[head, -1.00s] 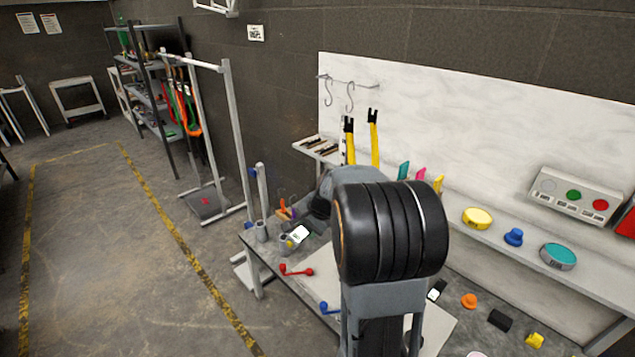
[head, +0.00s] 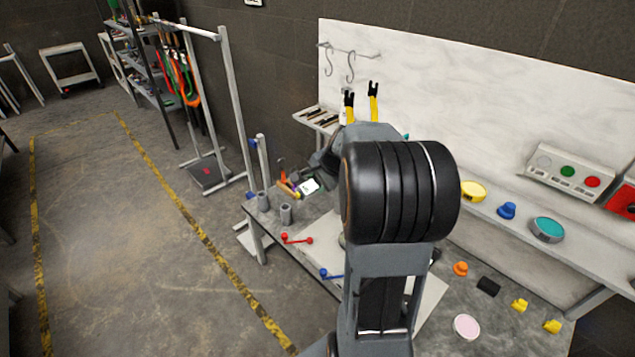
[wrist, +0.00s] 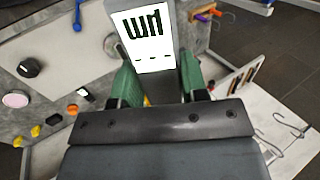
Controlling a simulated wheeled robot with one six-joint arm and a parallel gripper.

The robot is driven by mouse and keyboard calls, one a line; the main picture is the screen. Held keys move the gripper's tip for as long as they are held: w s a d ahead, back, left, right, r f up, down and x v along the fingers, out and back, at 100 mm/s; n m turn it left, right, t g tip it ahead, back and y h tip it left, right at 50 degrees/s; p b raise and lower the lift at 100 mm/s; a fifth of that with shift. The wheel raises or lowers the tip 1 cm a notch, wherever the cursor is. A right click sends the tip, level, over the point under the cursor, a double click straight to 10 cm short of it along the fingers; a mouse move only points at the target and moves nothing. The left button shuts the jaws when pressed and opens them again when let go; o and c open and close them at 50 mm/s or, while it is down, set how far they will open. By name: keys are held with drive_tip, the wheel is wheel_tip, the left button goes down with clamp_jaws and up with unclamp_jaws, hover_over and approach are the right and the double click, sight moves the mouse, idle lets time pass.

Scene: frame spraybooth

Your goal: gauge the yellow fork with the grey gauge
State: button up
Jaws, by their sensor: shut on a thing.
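My gripper (wrist: 157,68) has green fingertips shut on the grey gauge (wrist: 170,12), whose bright white display with dark characters faces the wrist camera. In the head view the gauge (head: 310,185) shows as a small white face at the end of my arm, above the left end of the bench. The yellow fork (head: 373,106) stands at the back by the white panel, with two yellow legs and black notched tips upward. My arm hides its lower part. The gauge appears apart from the fork. A small yellow patch behind my fingers in the wrist view is unclear.
The bench bears grey cups (head: 286,213), a red lever (head: 297,239), a blue lever (head: 331,275) and small coloured knobs (head: 461,269). A shelf behind holds a yellow puck (head: 473,191) and a teal puck (head: 547,229). Hooks (head: 350,68) hang above the fork.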

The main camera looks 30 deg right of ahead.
sight(306, 189)
drive_tip(key=shift+w+d, duration=0.2)
drive_tip(key=shift+d, duration=0.8)
drive_tip(key=shift+w+d, duration=0.15)
drive_tip(key=shift+d, duration=0.8)
drive_tip(key=shift+w+d, duration=0.2)
drive_tip(key=shift+d, duration=0.75)
idle(0.4)
idle(0.5)
drive_tip(key=shift+s+a, duration=0.25)
drive_tip(key=shift+a, duration=1.1)
drive_tip(key=shift+s+a, duration=0.25)
drive_tip(key=shift+a, duration=1.05)
drive_tip(key=shift+s+a, duration=0.25)
drive_tip(key=shift+a, duration=1.1)
